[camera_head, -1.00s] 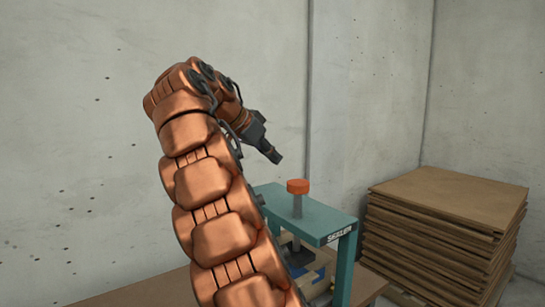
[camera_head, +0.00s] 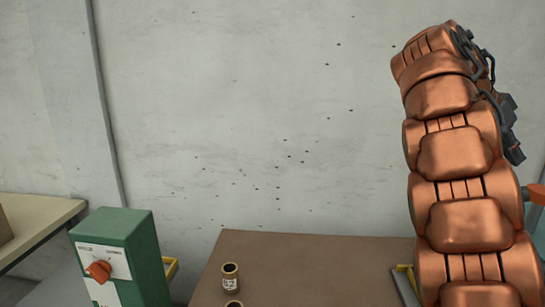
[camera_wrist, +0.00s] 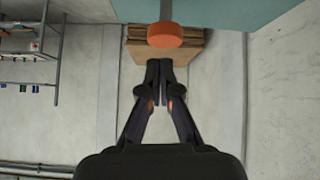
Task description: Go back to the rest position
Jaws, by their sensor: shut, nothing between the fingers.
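My gripper (camera_wrist: 159,80) shows in the wrist view with its two dark fingers together and nothing between them. In the head view my copper arm rises at the right, and my gripper (camera_head: 514,153) hangs at its upper right end, pointing down. An orange knob (camera_wrist: 165,34) on a teal frame (camera_wrist: 230,14) is at the top of the wrist view, beyond the fingertips. In the head view the orange knob (camera_head: 537,193) is cut by the right edge, and my arm hides much of that area.
A green control box (camera_head: 120,250) with a red-orange rotary knob (camera_head: 98,271) stands at the lower left. Small spools (camera_head: 230,279) stand on the brown table (camera_head: 310,262). A pale table (camera_head: 30,220) is at far left. In the wrist view, stacked boards (camera_wrist: 190,63) lie behind the fingers.

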